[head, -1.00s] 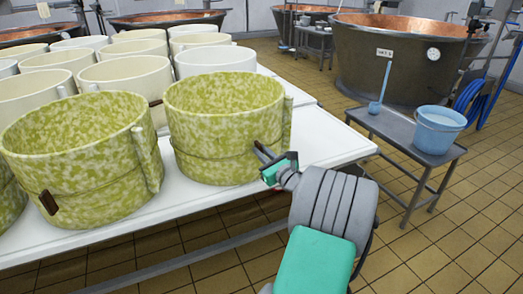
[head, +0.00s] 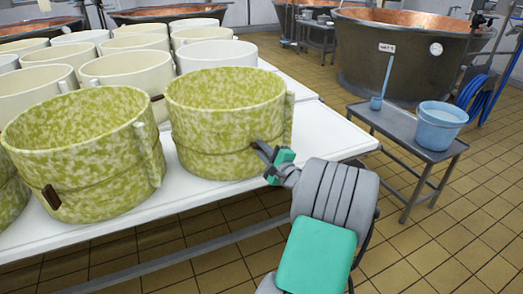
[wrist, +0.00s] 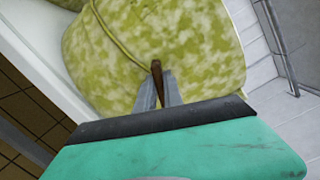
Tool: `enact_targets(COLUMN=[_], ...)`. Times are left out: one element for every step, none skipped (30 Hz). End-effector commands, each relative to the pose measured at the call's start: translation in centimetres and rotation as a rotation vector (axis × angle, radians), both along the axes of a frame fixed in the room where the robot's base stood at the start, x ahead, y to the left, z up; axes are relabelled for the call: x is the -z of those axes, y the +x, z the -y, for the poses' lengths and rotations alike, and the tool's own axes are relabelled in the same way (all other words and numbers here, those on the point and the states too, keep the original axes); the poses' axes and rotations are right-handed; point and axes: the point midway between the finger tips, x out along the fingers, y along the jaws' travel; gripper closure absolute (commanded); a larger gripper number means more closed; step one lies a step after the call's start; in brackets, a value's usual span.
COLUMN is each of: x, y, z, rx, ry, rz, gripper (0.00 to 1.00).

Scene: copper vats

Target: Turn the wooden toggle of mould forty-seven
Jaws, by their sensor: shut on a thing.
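The mould nearest my gripper is a mottled green and cream hoop (head: 215,115) on the white table, at its front right edge. It also fills the upper wrist view (wrist: 130,50). A cord runs around its wall to a small brown wooden toggle (wrist: 157,70). My gripper (head: 262,150) reaches the mould's front right side, and in the wrist view its fingers (wrist: 158,88) are shut on the toggle. The toggle's lower part is hidden between the fingers. No number is readable on the mould.
A second green mould (head: 85,160) with a brown toggle (head: 50,198) stands to the left. Several white moulds (head: 125,72) stand behind. A grey side table (head: 400,125) with a blue bucket (head: 440,125) and copper vats (head: 400,50) are beyond. Tiled floor is free at right.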

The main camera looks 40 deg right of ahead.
Motion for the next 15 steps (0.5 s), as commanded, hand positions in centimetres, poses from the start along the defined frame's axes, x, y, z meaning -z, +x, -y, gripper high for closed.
enact_targets(x=[0.26, 0.28, 0.31, 0.32, 0.34, 0.37, 0.4, 0.42, 0.44, 0.45, 0.47, 0.48, 0.48, 0.48, 0.47], y=[0.0, 0.0, 0.0, 0.0, 0.0, 0.0, 0.0, 0.0, 0.0, 0.0, 0.0, -0.01, -0.01, -0.01, -0.01], z=[-0.04, -0.05, -0.05, -0.06, -0.07, -0.07, -0.07, -0.07, -0.07, -0.06, -0.06, -0.06, -0.06, -0.06, -0.06], rx=[0.0, 0.0, 0.0, 0.0, 0.0, 0.0, 0.0, 0.0, 0.001, 0.001, 0.001, 0.001, 0.001, 0.001, 0.001], ry=[-0.041, -0.068, -0.102, -0.128, -0.152, -0.184, -0.205, -0.227, -0.254, -0.271, -0.29, -0.312, -0.327, -0.34, -0.358], rz=[-0.008, -0.013, -0.02, -0.024, -0.029, -0.035, -0.039, -0.043, -0.048, -0.051, -0.054, -0.058, -0.061, -0.064, -0.067], gripper=[1.0, 1.0, 1.0, 1.0, 1.0, 1.0, 1.0, 1.0, 1.0, 1.0, 1.0, 1.0, 1.0, 1.0, 1.0])
